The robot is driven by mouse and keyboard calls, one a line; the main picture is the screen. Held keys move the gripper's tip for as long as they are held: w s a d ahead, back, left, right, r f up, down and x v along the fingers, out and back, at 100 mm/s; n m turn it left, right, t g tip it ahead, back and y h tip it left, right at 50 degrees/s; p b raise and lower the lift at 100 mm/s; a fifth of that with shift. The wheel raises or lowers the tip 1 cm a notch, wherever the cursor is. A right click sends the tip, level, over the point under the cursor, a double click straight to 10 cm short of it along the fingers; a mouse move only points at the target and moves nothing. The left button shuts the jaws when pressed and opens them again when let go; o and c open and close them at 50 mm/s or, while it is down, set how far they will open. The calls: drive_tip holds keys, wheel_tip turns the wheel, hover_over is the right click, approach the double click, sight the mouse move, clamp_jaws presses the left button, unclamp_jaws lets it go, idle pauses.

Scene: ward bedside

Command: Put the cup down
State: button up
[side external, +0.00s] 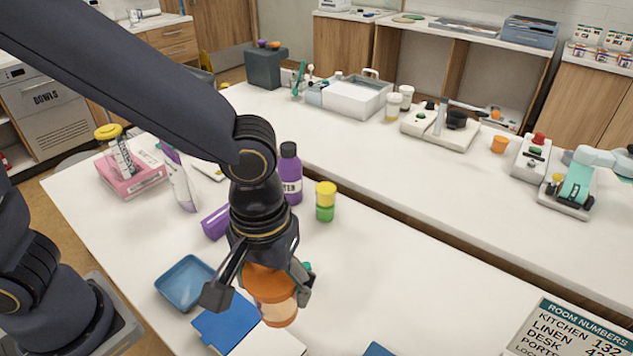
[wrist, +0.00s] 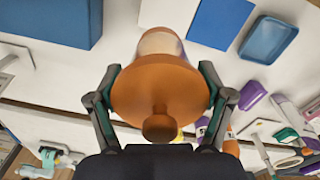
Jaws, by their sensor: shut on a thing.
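The cup (side external: 275,299) is orange with a pale band and an orange top. My gripper (side external: 260,290) points down and is shut on it, one finger on each side. The cup looks upright. In the wrist view the cup (wrist: 160,88) shows its round orange top with a small knob, between the two fingers of my gripper (wrist: 160,80). The side view does not clearly show whether its base touches the white table (side external: 400,270).
A blue tray (side external: 187,283) and a flat blue item (side external: 226,318) lie left of the cup. A purple bottle (side external: 290,174), a yellow-capped green container (side external: 325,202) and a purple item (side external: 216,223) are behind. The table right of the cup is mostly clear, up to a sign (side external: 568,332).

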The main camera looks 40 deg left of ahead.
drive_tip(key=w+d+m, duration=0.1)
drive_tip(key=w+d, duration=0.8)
drive_tip(key=d, duration=0.4)
drive_tip(key=shift+w+d+f, duration=1.6)
drive_tip(key=shift+w+f, duration=0.15)
drive_tip(key=shift+f, duration=0.75)
drive_tip(key=shift+w+d+f, duration=1.65)
drive_tip(key=shift+w+f, duration=0.05)
drive_tip(key=shift+f, duration=0.75)
drive_tip(key=shift+w+d+f, duration=1.6)
drive_tip(key=shift+w+f, duration=0.15)
drive_tip(key=shift+f, duration=0.75)
drive_tip(key=shift+f, duration=0.2)
drive_tip(key=o, duration=1.1)
